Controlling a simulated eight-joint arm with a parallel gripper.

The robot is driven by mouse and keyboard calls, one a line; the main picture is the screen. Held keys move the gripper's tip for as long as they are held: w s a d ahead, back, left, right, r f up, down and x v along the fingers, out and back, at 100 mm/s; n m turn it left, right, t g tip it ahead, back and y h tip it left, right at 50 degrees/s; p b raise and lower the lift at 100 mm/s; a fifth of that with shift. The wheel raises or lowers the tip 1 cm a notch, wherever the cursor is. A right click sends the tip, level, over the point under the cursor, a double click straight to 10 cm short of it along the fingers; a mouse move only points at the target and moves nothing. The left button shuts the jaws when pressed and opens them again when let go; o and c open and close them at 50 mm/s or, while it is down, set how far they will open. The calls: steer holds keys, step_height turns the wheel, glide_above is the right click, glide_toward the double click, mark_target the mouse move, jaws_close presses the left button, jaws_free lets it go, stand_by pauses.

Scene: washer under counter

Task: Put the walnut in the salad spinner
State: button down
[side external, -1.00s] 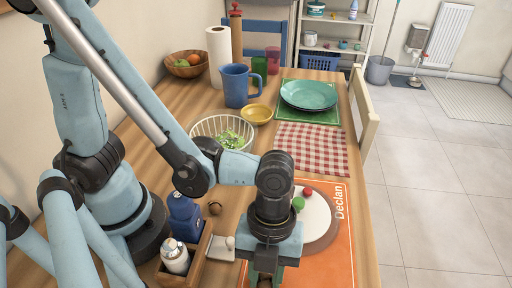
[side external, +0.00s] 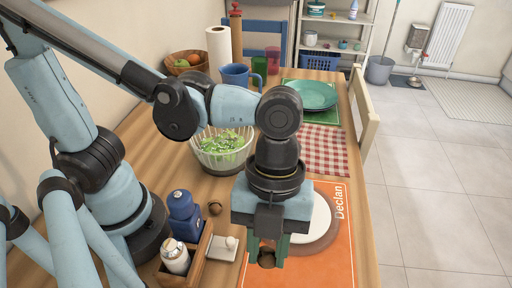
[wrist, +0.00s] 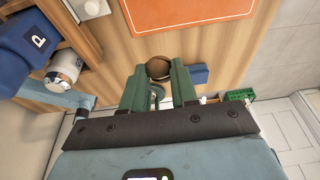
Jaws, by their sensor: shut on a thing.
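My gripper (side external: 267,252) is shut on a brown, round, nut-like thing, which I take to be the walnut (side external: 267,260). It hangs between the green fingertips, above the near part of the orange mat. In the wrist view the walnut (wrist: 158,68) also sits between the fingertips. The salad spinner (side external: 222,160) is a pale ribbed bowl with chopped green leaves inside. It stands on the table behind and to the left of my gripper, its top open. A forearm link passes close above it in the picture.
A white plate (side external: 321,215) rests on the orange mat (side external: 335,255). A blue jug (side external: 235,76) stands behind the spinner.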

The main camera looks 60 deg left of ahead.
steer(key=shift+w+a+r, duration=0.1)
steer(key=shift+a+r, duration=0.05)
steer(key=shift+r, duration=0.15)
steer(key=w+a+r+n+t, duration=0.2)
steer(key=w+a+r+n, duration=0.1)
steer(key=a+n, duration=0.65)
steer(key=w+a+r+n+t, duration=0.2)
steer(key=a+r+n, duration=0.2)
steer(key=a+n, duration=0.55)
steer(key=shift+m, duration=0.4)
steer(key=w+a+f, duration=0.1)
steer(key=a+f, duration=0.1)
steer(key=a, duration=0.1)
steer(key=w+a+f, duration=0.1)
steer(key=a+f, duration=0.1)
steer(key=a, duration=0.2)
steer(key=w+a+f, duration=0.1)
steer(key=a+f, duration=0.2)
steer(key=a, duration=0.1)
steer(key=shift+w+a+f, duration=0.1)
steer(key=shift+a, duration=0.05)
steer(key=shift+f, duration=2)
steer(key=shift+f, duration=0.6)
steer(key=c, duration=0.9)
jaws_free()
steer(key=shift+o, duration=0.2)
